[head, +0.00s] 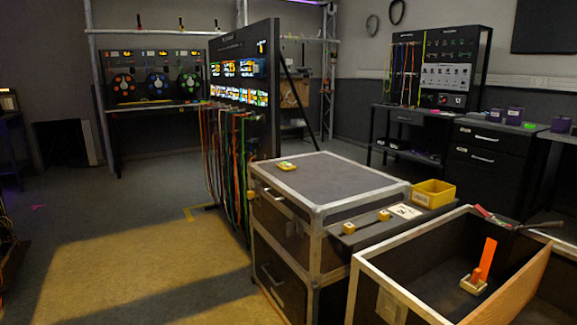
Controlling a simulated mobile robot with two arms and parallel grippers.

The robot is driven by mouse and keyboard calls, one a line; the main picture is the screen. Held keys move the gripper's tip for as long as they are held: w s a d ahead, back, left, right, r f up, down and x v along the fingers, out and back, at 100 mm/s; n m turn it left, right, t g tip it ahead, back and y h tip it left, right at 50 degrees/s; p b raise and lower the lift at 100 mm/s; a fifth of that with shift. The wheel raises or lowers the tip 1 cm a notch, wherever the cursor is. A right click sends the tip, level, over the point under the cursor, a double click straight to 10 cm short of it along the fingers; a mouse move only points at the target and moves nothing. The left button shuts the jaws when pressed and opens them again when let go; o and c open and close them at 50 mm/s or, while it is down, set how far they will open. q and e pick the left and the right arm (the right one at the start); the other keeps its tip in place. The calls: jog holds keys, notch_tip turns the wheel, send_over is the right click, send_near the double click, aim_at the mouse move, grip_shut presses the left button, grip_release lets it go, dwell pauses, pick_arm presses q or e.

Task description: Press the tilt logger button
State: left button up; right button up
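I cannot tell for certain which object is the tilt logger, and no button can be made out at this size. A small yellow device (286,166) lies on the grey top of a metal-edged flight case (345,181). Two small yellow blocks, one (348,228) nearer the left end and one (384,215) further right, sit on a dark ledge at the case's side, beside a white label. A pale block with an upright orange strip (485,262) stands inside an open case (400,288) at the lower right. Neither of my grippers is in view.
A tall panel (245,95) with hanging coloured cables (228,150) stands left of the flight case. Cable reels (158,85) are at the back, and dark workbenches (480,150) at the right. The floor at left is mostly clear.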

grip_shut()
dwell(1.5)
